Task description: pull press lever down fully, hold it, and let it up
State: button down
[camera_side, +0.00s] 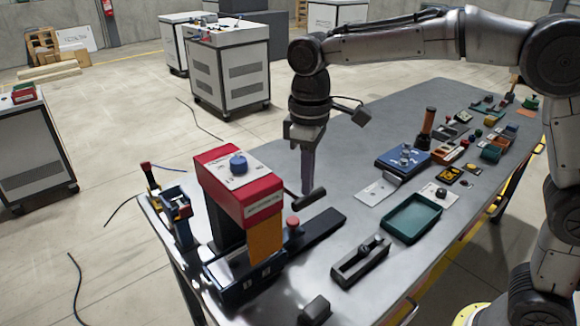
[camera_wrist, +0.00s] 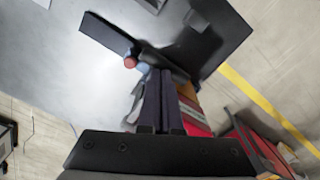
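The press (camera_side: 238,192) has a red head with a blue knob on top and stands at the near left of the table. Its black lever (camera_side: 310,198) sticks out to the right of the head, its grip slanting. My gripper (camera_side: 307,188) points straight down, its fingertips at the lever grip. In the wrist view, the two dark fingers (camera_wrist: 157,75) lie close together, with nothing clearly between them. A dark bar lies by their tips. I cannot tell whether the fingertips touch the lever. A red button (camera_side: 293,222) sits below the lever on the press base.
A black slider block (camera_side: 361,262) and a green tray (camera_side: 411,218) lie to the right of the press. A blue box (camera_side: 403,158) and several small parts sit farther back. A small blue device (camera_side: 178,215) stands left of the press.

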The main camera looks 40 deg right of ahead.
notch_tip(320, 180, up, 9)
jog(key=shift+w, duration=0.25)
dwell(0.8)
dwell(0.4)
jog(key=shift+d, duration=0.1)
jog(key=s+d+r+m+t, duration=0.1)
jog(key=s+d+r, duration=0.1)
jog(key=s+d, duration=0.35)
jog(key=s+d+r+m+t, duration=0.2)
jog(key=s+d+r, duration=0.15)
jog(key=s, duration=0.35)
jog(key=s+d+f+m+t, duration=0.2)
jog(key=s+f, duration=0.8)
jog(key=f, duration=0.5)
jog(key=shift+s+d+m+t, duration=0.25)
jog(key=shift+d+m, duration=0.25)
jog(key=shift+d, duration=0.5)
